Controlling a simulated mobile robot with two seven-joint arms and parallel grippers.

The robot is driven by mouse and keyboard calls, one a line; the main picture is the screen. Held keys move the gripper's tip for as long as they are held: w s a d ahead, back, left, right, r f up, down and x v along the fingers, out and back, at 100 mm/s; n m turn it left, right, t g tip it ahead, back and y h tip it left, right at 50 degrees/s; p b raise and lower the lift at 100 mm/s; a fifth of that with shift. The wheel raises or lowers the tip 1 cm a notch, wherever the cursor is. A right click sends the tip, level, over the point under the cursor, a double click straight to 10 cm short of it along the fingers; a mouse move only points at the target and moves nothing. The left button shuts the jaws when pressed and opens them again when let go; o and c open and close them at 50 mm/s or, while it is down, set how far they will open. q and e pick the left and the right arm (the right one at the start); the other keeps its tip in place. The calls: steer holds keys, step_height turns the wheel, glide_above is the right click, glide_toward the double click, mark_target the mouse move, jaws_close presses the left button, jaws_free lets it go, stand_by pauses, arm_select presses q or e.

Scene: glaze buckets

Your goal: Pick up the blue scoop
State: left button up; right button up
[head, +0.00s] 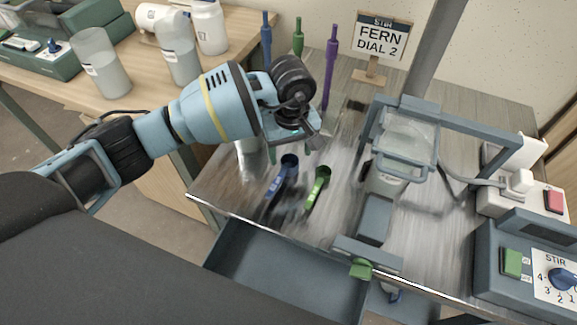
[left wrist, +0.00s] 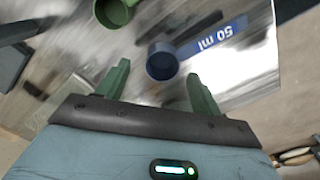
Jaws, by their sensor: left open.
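The blue scoop (head: 276,188) lies on the metal tabletop near its front left edge, its round cup toward the back. In the left wrist view the blue scoop (left wrist: 162,63) shows its cup close to the gap between the fingertips, and its handle, marked "50 ml", runs up to the right. My left gripper (head: 297,146) is open and empty, just behind and above the cup. In the left wrist view its green fingers (left wrist: 158,72) stand apart on either side of the cup, with no clear contact. My right gripper is not in view.
A green scoop (head: 317,188) lies just right of the blue one. Upright coloured tools (head: 331,65) stand behind my gripper. A grey frame (head: 410,170) with a clear container stands to the right. An open drawer (head: 285,275) extends below the table edge.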

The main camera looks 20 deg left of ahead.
mark_target(289, 160)
arm_select(q)
steer(key=shift+s+f, duration=0.1)
steer(key=shift+f, duration=1.7)
steer(key=shift+a, duration=0.1)
steer(key=c, duration=1.1)
